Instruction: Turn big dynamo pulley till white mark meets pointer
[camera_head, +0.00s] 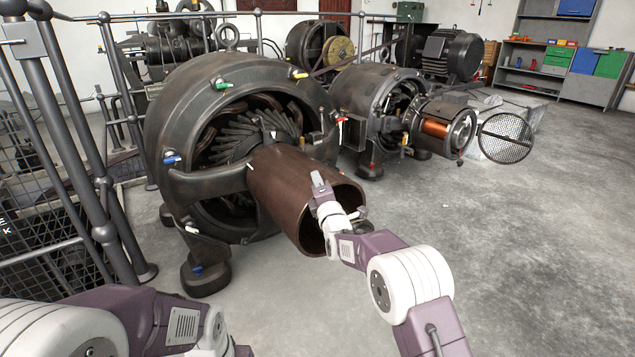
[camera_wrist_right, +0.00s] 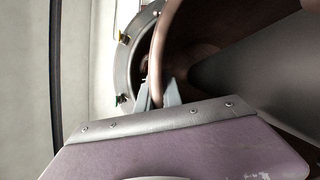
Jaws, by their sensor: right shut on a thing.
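The big dynamo (camera_head: 172,130) stands left of centre in the head view. Its pulley (camera_head: 280,190) is a wide brown hollow cylinder sticking out toward the front right. A small pale tick (camera_head: 250,168) shows at the pulley's inner left edge; I cannot tell if it is the white mark or the pointer. My right gripper (camera_head: 319,182) is at the pulley's open outer end. In the right wrist view its fingers (camera_wrist_right: 161,94) are shut on the pulley's rim (camera_wrist_right: 156,55), one on each side. My left arm shows at the lower left, its gripper out of frame.
A smaller dynamo (camera_head: 368,100) with a copper-coloured part and a round mesh guard (camera_head: 506,137) stand behind to the right. Grey railings (camera_head: 105,180) run along the left. Shelves (camera_head: 560,60) line the back wall. The concrete floor at right is clear.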

